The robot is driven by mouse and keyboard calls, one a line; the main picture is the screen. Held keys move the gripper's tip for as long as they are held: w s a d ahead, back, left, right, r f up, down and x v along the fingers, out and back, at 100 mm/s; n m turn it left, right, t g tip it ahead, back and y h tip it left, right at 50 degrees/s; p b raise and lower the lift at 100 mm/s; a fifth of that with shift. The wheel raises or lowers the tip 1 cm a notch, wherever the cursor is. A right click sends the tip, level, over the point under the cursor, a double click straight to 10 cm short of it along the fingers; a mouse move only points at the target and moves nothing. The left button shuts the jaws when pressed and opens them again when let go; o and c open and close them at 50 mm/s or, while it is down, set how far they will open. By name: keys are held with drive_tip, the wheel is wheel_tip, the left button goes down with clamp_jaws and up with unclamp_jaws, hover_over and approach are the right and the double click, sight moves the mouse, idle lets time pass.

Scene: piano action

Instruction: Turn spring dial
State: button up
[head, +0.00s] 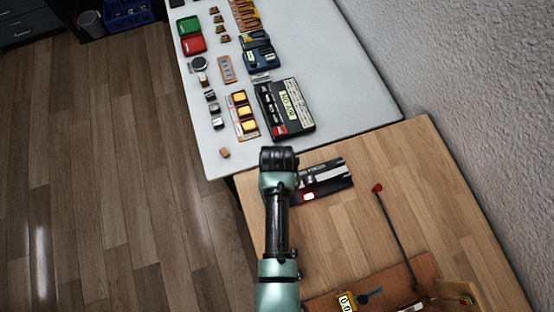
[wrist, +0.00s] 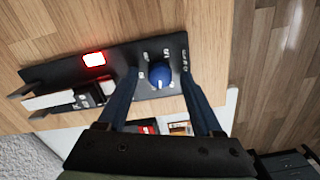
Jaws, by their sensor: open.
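A dark panel (wrist: 60,72) lies on the wooden table, with a blue round dial (wrist: 160,75) ringed by white markings. The dial has a pale pointer mark. A red-framed light (wrist: 95,59) glows on the panel. My gripper (wrist: 161,82) is open, its two dark blue fingers on either side of the dial in the wrist view; I cannot tell if they touch it. In the head view my gripper (head: 279,160) is over the left end of the panel (head: 335,175), and my arm hides the dial there. The red light (head: 309,196) shows beside it.
A white table (head: 350,80) behind holds several boxes, trays and a black device with a green display (head: 289,104). Wood between is clear.

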drive_tip(key=shift+f, duration=0.15)
drive_tip(key=shift+c, duration=0.2)
clamp_jaws()
drive_tip(key=shift+m+p, duration=0.45)
drive_tip(key=shift+m, duration=0.85)
drive_tip(key=shift+o, duration=0.2)
unclamp_jaws()
wheel_tip(320, 180, up, 13)
drive_tip(key=shift+b, duration=0.45)
